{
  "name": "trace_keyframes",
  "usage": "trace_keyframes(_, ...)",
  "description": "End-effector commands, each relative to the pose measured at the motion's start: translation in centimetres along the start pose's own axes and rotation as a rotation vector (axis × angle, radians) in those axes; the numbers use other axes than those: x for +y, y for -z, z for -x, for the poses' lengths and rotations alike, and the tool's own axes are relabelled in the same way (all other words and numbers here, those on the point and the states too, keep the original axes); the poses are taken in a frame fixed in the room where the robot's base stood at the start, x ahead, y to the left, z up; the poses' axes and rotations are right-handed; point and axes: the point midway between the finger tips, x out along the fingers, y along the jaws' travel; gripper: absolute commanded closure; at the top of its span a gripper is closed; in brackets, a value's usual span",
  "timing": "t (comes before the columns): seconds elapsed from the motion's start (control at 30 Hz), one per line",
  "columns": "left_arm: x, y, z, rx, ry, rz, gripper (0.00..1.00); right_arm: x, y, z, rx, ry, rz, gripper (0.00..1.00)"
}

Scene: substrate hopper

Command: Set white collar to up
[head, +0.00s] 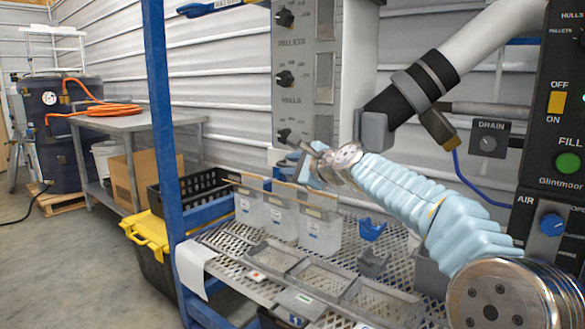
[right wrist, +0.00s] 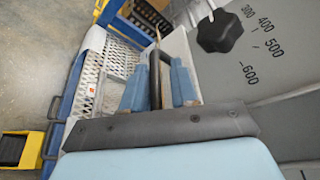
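I cannot make out for certain which part is the white collar. A white pipe (head: 485,45) with black and grey bands (head: 420,82) slopes down at the upper right in the head view. My right gripper (head: 316,158) is beside the lower part of the grey knob panel (head: 297,60). In the right wrist view its two light blue fingers (right wrist: 160,85) stand apart, with a dark rod (right wrist: 155,78) between them. Whether they grip the rod or are only around it cannot be told. My left gripper is out of view.
Clear bins (head: 280,215) and grey trays (head: 320,275) sit on the mesh shelf below my right arm. A blue post (head: 162,130) stands at left. A black control panel (head: 555,130) is close at right. A black knob (right wrist: 220,32) is near my right gripper.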

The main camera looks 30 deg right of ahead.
Motion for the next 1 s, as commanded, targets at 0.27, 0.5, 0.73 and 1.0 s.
trace_keyframes(0.27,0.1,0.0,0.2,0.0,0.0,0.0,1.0,-0.1,0.0,0.9,0.0,0.001,-0.002,0.77)
trace_keyframes(0.5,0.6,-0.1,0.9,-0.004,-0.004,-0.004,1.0,-0.3,0.0,6.1,0.0,0.004,-0.002,0.77)
trace_keyframes(0.73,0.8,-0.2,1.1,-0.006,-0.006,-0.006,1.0,-0.1,0.1,11.2,0.001,0.003,0.0,0.77)
trace_keyframes(1.0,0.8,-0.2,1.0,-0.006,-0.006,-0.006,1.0,0.0,0.0,13.7,0.0,0.0,0.0,0.77)
